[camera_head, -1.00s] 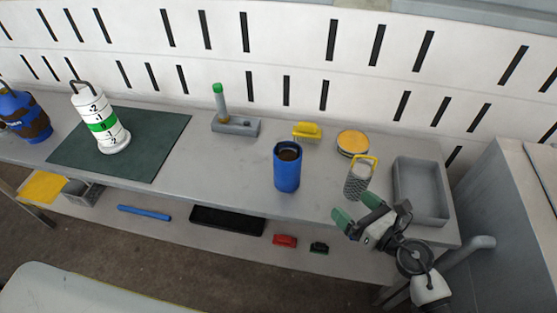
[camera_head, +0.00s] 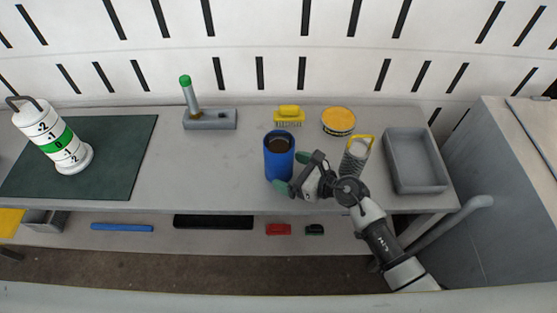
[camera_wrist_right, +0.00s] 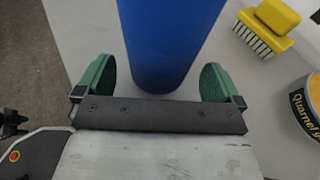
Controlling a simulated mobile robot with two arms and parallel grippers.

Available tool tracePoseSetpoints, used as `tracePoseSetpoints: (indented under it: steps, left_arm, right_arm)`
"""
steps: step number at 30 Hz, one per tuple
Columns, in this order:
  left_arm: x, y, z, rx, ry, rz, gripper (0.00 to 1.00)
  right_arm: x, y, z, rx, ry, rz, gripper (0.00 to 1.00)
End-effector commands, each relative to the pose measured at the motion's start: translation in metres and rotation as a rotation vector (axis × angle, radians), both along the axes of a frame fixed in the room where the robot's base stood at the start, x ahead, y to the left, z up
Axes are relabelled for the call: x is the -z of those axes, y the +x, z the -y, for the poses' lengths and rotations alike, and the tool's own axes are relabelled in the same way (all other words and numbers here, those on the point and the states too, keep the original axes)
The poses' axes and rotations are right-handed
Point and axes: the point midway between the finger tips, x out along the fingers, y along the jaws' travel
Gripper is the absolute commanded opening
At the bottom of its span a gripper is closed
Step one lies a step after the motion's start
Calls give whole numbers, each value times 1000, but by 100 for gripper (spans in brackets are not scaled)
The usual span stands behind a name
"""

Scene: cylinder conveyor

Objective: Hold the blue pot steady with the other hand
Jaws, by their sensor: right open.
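The blue pot (camera_head: 278,157) stands upright on the grey workbench, with dark brown contents visible inside its rim. In the right wrist view the blue pot (camera_wrist_right: 168,45) rises between the two green finger pads. My right gripper (camera_head: 293,182) is at the front right side of the pot's lower part. It also shows in the right wrist view (camera_wrist_right: 160,82), its jaws open on either side of the pot, with small gaps visible near the pads. My left gripper is not in view.
A yellow brush (camera_head: 289,114) and a yellow-topped tin (camera_head: 338,121) stand behind the pot. A grater with a yellow handle (camera_head: 354,158) stands close to my right arm, and a grey tray (camera_head: 415,160) lies at the right. The bench (camera_head: 205,165) left of the pot is clear.

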Motion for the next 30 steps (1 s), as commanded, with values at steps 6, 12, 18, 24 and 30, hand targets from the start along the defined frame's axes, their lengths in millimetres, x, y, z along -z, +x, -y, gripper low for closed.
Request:
tracePoseSetpoints:
  steps: [6,12,18,24,30]
  left_arm:
    - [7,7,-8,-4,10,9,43]
    - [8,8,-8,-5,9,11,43]
    - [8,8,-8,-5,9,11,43]
    - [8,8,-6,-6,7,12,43]
    - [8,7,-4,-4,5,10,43]
  right_arm:
    - [8,13,-18,1,-1,1,97]
    - [9,17,-25,1,0,0,97]
    - [9,17,-25,1,0,0,97]
    - [9,17,-25,1,0,0,75]
    - [9,17,-24,1,0,0,67]
